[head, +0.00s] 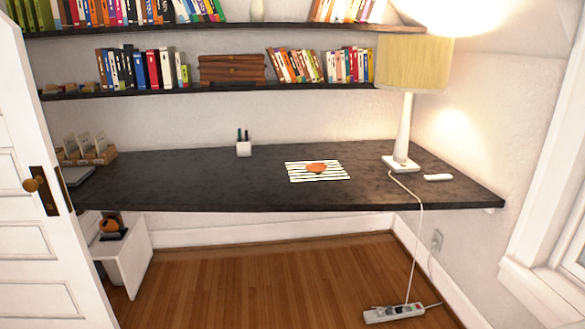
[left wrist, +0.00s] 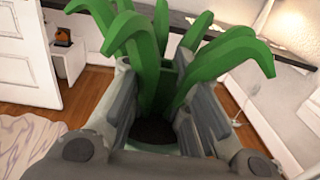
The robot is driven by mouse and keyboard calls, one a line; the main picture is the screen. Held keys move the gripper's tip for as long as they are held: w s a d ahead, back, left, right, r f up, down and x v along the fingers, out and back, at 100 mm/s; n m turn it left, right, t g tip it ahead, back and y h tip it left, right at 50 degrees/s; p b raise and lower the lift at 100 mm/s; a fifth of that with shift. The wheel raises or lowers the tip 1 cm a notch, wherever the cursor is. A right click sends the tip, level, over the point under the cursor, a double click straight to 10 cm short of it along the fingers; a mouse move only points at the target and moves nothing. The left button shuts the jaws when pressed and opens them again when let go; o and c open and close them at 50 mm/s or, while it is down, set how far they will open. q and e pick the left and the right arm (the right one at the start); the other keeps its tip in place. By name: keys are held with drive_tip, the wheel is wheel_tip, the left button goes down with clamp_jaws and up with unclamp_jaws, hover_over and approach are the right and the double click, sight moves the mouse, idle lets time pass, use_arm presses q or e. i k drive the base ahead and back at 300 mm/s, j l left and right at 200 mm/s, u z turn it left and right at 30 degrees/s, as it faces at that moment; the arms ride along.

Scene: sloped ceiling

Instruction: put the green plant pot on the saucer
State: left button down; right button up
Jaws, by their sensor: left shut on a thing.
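The plant pot (left wrist: 165,149) shows in the left wrist view with long green leaves rising from dark soil. Only a pale green part of its rim is visible; the rest is hidden by my gripper. My left gripper (left wrist: 160,112) is shut on the pot, with a finger on each side of it. An orange saucer (head: 316,168) lies on a black-and-white striped mat (head: 334,177) on the dark desk in the head view. The saucer looks empty. Neither gripper shows in the head view.
The dark desk (head: 220,185) is clear around the mat. A lamp (head: 407,130) and a small white object (head: 438,177) stand to the right, a pen cup (head: 243,148) behind left. Shelves with books hang above. An open door (head: 38,230) is at left, a power strip (head: 393,313) on the floor.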

sight(316, 169)
drive_tip(key=i+z, duration=0.35)
drive_tip(key=i, duration=0.45)
drive_tip(key=i+j+z, duration=0.1)
drive_tip(key=i+z, duration=0.25)
drive_tip(key=i, duration=0.4)
drive_tip(key=i+u, duration=0.15)
drive_tip(key=i, duration=0.8)
drive_tip(key=i+l+u, duration=0.15)
drive_tip(key=i, duration=0.8)
